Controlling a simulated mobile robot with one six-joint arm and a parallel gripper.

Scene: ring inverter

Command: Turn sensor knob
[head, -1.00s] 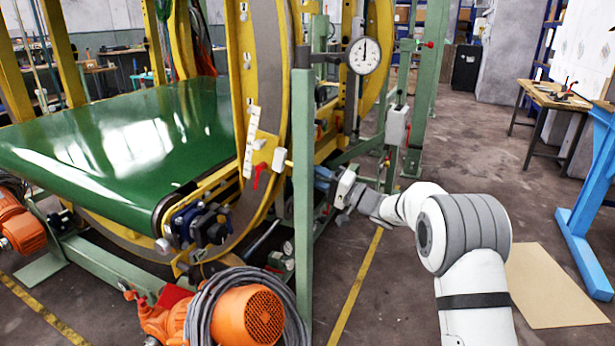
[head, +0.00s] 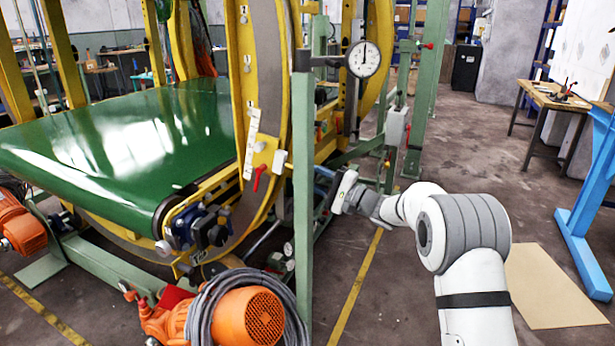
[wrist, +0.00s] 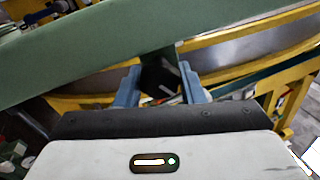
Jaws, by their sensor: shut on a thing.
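In the wrist view, my gripper (wrist: 163,85) has its two blue fingers on either side of a dark knob (wrist: 160,76) and is shut on it. The knob is black with a pale mark on its right side, in front of the green beam. In the head view, my gripper (head: 324,182) is just right of the green upright post, low beside the yellow ring frame. The post hides part of the fingers, and the knob cannot be made out there.
The green post (head: 303,200) stands close left of my gripper. A dial gauge (head: 363,59) is above on an arm from the post. A red lever (head: 260,176) and an orange motor (head: 250,314) are to the left. The floor on the right is mostly clear.

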